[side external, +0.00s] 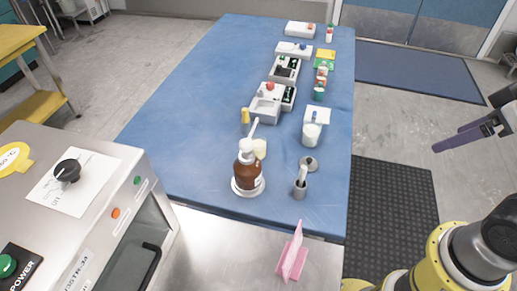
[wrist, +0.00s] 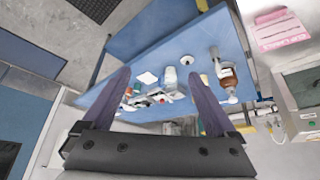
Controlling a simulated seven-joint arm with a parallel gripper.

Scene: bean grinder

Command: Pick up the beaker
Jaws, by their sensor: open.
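A whitish translucent beaker (side external: 311,135) stands upright on the blue table, right of the middle, in the side view. What looks like the same beaker shows small and far off in the wrist view (wrist: 170,77), between my fingers in the picture. My gripper (side external: 449,137) is at the right of the side view, in the air beyond the table's right edge and well apart from the beaker. Its purple fingers are open and empty, also in the wrist view (wrist: 157,76).
The brown bottle (side external: 247,173) stands on a white round base. White devices (side external: 266,106) line the blue table (side external: 185,105). A pink stand (side external: 293,256) is at the front; the table's left side is clear.

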